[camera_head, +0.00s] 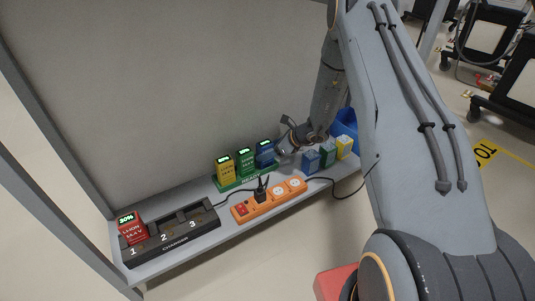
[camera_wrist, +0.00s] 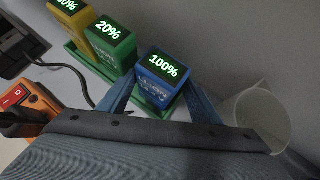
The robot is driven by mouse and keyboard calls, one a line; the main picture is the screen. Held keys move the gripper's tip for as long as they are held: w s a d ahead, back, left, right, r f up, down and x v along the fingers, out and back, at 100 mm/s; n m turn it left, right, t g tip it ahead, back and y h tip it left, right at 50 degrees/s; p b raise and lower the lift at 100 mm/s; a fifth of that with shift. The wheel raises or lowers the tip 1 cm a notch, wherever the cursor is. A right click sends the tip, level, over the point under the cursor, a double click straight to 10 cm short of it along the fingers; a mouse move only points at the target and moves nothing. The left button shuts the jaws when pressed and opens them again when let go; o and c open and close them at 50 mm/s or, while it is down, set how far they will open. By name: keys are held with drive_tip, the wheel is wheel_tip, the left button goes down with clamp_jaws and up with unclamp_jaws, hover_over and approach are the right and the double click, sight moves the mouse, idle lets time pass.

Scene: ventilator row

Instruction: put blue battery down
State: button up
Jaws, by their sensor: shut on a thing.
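The blue battery (camera_wrist: 160,76) shows 100% on its display and stands at the right end of the green tray (camera_wrist: 77,54), beside the green battery (camera_wrist: 107,45). The blue battery (camera_head: 264,152) also shows in the head view, partly behind my gripper (camera_head: 279,155). In the wrist view my gripper (camera_wrist: 160,97) has a finger on each side of the blue battery and is shut on it. Whether the battery's base rests fully on the tray is hard to tell. The yellow battery (camera_wrist: 70,14) is at the other end of the tray.
A charger (camera_head: 172,238) with numbered slots holds a red battery (camera_head: 133,230) in slot 1; slots 2 and 3 look empty. An orange power strip (camera_head: 268,201) lies in front of the tray. Several small boxes (camera_head: 327,154) and a blue bin (camera_head: 345,127) stand right.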

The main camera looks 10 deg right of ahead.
idle(0.3)
drive_tip(key=o, duration=1.2)
drive_tip(key=shift+f, duration=0.1)
